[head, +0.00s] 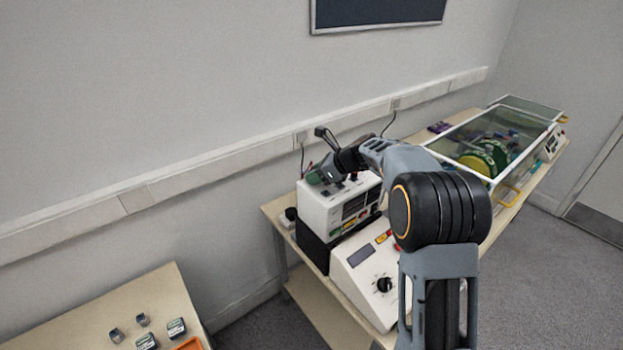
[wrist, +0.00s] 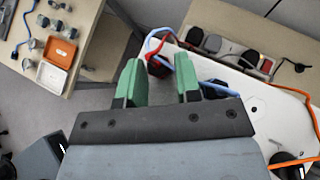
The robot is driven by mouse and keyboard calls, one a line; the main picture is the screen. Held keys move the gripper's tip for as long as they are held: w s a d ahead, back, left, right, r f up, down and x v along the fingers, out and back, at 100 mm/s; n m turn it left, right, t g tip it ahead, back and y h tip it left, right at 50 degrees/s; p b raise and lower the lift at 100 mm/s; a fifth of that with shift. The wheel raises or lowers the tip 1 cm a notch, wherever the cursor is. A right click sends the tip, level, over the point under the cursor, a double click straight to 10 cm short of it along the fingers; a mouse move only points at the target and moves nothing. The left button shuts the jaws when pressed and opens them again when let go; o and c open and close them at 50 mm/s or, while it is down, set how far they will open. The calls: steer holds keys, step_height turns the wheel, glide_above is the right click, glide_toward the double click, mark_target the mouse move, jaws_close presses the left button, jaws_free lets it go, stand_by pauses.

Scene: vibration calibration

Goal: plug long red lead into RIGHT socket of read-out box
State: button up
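A white instrument box (head: 325,208) stands on the long bench in the head view; a sloped white console (head: 350,268) with a display and a black knob is in front of it. I cannot tell for sure which is the read-out box. My gripper (head: 318,178) is over the box's top left corner. In the wrist view its green fingers (wrist: 159,80) are apart, with nothing clearly held. A red lead (wrist: 153,46) and a blue lead (wrist: 183,66) loop just past the fingertips, over the edge of a white surface. No right socket can be made out.
A side table (head: 95,315) at lower left holds several small metal blocks and an orange tray (wrist: 55,78). Several plugs sit in a strip (wrist: 228,50) beyond. A glass-covered rig (head: 490,150) stands at the bench's far end.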

jaws_close()
steer(key=shift+r+p, duration=0.35)
steer(key=shift+p, duration=0.15)
stand_by(0.5)
steer(key=shift+r+p, duration=1.7)
steer(key=shift+p, duration=0.05)
